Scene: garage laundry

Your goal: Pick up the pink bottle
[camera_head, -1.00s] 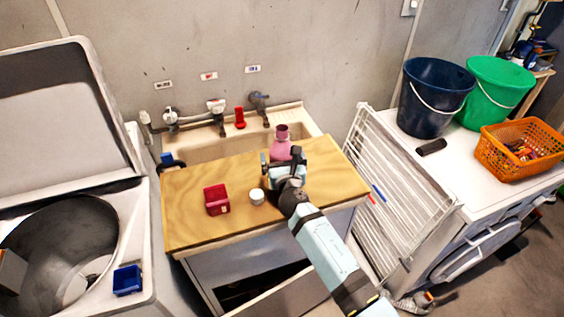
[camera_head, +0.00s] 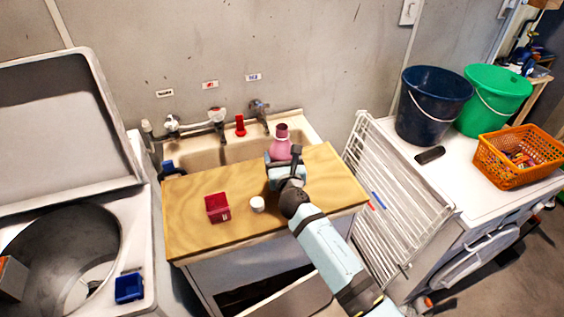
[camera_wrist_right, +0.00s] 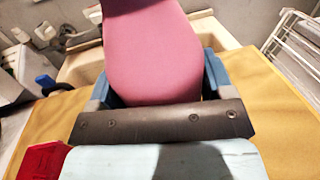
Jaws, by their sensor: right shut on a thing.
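The pink bottle (camera_head: 281,146) stands upright at the back of the wooden board (camera_head: 186,238), close to the sink's edge. My right gripper (camera_head: 283,163) is at the bottle, reaching in from the front right. In the right wrist view the pink bottle (camera_wrist_right: 152,52) fills the middle, between the blue fingers of my right gripper (camera_wrist_right: 160,82), which is shut on it. The bottle's lower part is hidden behind the gripper. My left gripper is in no view.
A red box (camera_head: 217,208) and a white round object (camera_head: 257,204) are on the board. The sink (camera_head: 205,158) with taps lies behind. A white drying rack (camera_head: 390,195) stands right. A dark blue bucket (camera_head: 432,105) and orange basket (camera_head: 515,160) sit farther right.

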